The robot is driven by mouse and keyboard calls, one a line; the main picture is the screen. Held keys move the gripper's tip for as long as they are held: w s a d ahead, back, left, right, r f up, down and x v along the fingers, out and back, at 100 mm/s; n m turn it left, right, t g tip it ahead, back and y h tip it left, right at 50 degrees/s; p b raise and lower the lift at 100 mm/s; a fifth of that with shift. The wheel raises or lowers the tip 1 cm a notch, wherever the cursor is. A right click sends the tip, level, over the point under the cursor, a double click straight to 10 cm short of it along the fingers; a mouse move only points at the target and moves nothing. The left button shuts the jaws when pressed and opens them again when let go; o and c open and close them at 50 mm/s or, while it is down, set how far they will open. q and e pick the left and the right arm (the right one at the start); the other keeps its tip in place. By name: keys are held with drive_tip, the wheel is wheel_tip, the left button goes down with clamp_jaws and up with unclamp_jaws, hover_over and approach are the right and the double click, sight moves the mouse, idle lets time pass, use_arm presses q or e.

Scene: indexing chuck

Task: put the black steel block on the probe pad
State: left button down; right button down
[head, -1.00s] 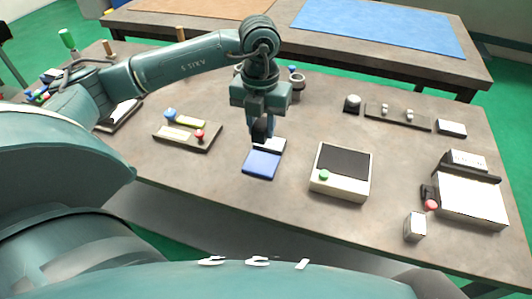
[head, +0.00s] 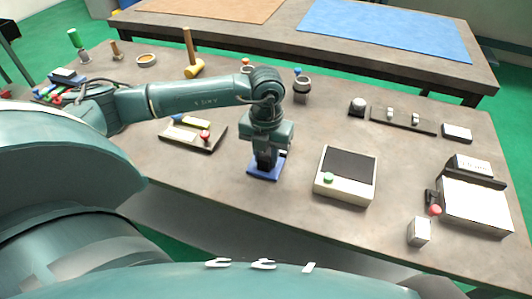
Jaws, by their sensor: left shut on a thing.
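My left gripper (head: 265,157) points down over the blue pad (head: 257,174), which I take for the probe pad, on the table in front of me. It is shut on a dark piece, which I take for the black steel block; it blends with the dark fingers, so its edges are hard to make out. The gripper covers the pad's back part, and only the blue front and sides show. I cannot tell whether the block touches the pad. My right gripper is not in view.
Right of the pad stands a white box with a black top and green button (head: 345,177). A tray with a red knob (head: 192,135) lies to the left. Bare tabletop lies around the pad.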

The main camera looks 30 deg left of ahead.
use_arm(q)
drive_tip(key=c, duration=1.5)
unclamp_jaws()
drive_tip(key=o, duration=0.4)
drive_tip(key=shift+r, duration=0.1)
wheel_tip(320, 180, up, 12)
drive_tip(key=shift+r, duration=0.1)
